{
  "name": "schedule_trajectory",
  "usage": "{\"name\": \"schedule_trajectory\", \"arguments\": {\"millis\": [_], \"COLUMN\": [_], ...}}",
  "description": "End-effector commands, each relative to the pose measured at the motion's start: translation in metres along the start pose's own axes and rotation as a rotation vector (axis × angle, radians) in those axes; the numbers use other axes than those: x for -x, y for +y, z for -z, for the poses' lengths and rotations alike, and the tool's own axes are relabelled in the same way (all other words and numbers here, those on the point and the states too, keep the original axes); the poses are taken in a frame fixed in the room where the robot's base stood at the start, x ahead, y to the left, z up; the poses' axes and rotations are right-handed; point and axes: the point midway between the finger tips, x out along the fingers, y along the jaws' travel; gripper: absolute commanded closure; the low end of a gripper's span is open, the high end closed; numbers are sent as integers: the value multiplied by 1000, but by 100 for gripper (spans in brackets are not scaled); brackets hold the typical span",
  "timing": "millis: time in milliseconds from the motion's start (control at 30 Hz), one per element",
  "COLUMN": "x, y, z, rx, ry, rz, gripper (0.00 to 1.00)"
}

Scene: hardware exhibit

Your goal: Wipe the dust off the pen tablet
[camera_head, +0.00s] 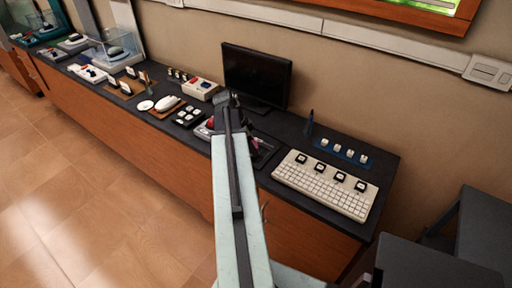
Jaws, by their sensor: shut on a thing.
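A dark flat pad, which looks like the pen tablet (266,153), lies on the black counter top just right of my arm, below the monitor. My arm covers its left part. A small pinkish thing (255,143) shows on or beside it, too small to name. Dust cannot be made out at this size. My gripper (226,99) is at the far end of my arm, in front of the monitor's lower left corner. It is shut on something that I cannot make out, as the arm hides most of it.
A black monitor (256,76) stands behind. A beige keyboard (325,186) with several dark keycaps lies to the right, a blue strip of switches (341,152) behind it. A white mouse (167,103) and other exhibits fill the left counter. Dark chairs (440,262) stand at lower right.

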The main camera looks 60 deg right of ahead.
Motion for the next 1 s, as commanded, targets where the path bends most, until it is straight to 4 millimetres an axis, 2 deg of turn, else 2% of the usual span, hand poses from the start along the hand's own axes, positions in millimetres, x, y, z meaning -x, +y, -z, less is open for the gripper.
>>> {"name": "schedule_trajectory", "arguments": {"millis": [167,500,767,1000], "x": [1,7,9,16], "y": [-4,-28,-32,-50], "z": [-3,-24,-29,-43], "rx": [1,1,2,1], "ry": [1,0,-2,-2], "rz": [0,2,3,2], "gripper": [77,77,77,77]}}
